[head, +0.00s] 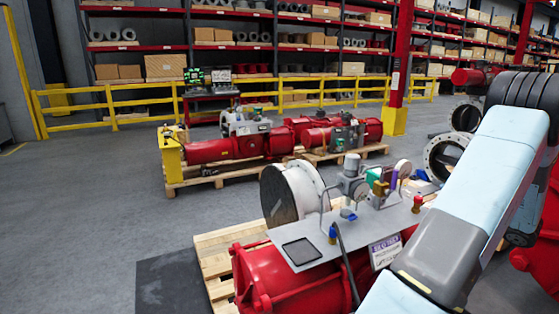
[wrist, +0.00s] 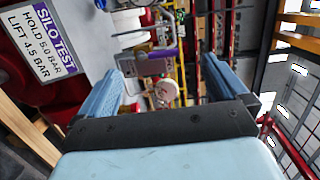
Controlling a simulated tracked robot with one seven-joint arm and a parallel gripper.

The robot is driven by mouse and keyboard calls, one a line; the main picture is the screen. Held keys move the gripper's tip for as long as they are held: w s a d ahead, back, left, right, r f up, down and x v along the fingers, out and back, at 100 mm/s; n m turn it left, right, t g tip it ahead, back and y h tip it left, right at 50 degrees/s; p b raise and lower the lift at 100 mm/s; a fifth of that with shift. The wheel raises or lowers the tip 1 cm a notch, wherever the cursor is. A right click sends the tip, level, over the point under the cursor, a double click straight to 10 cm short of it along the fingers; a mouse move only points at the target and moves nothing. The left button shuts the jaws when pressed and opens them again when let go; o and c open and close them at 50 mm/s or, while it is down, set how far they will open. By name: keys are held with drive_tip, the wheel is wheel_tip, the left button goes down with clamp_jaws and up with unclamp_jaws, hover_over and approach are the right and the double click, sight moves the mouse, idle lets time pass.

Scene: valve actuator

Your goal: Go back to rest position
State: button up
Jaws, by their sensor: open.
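My gripper (wrist: 165,78) is open in the wrist view, its two blue fingers wide apart with nothing held between them. In the head view my arm crosses the right side and leaves the bottom edge, so the gripper is hidden there. The red valve actuator (head: 275,280) lies on a pallet at the lower middle. Its grey panel (head: 270,238) carries gauges (head: 403,168), fittings and a colored valve block (head: 378,182). The sign reading SILO TEST (wrist: 42,45) shows at the left of the wrist view, beside my left finger but apart from it.
A wooden pallet (head: 213,262) sits under the actuator, next to a dark mat (head: 175,285). More red actuators (head: 225,148) lie on pallets behind. A yellow railing (head: 120,108) and shelves stand at the back. The grey floor at left is clear.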

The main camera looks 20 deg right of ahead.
drive_tip(key=w+a+r+n+g+y, duration=0.2)
drive_tip(key=w+a+r+n+g, duration=0.15)
drive_tip(key=a, duration=0.85)
drive_tip(key=w+a+r+n+g+y, duration=0.15)
drive_tip(key=w+a+r+g, duration=0.3)
drive_tip(key=a, duration=0.65)
drive_tip(key=w+a+r+n+g+y, duration=0.1)
drive_tip(key=w+a+r+n+g, duration=0.3)
drive_tip(key=a, duration=0.8)
drive_tip(key=s+a+r+n+h, duration=0.3)
drive_tip(key=s+a, duration=0.5)
drive_tip(key=a, duration=0.4)
drive_tip(key=s+a+r+n+h, duration=0.3)
drive_tip(key=s+a, duration=0.5)
drive_tip(key=a, duration=0.4)
drive_tip(key=shift+n+t+h, duration=0.4)
drive_tip(key=shift+n+h, duration=0.2)
drive_tip(key=shift+h, duration=0.15)
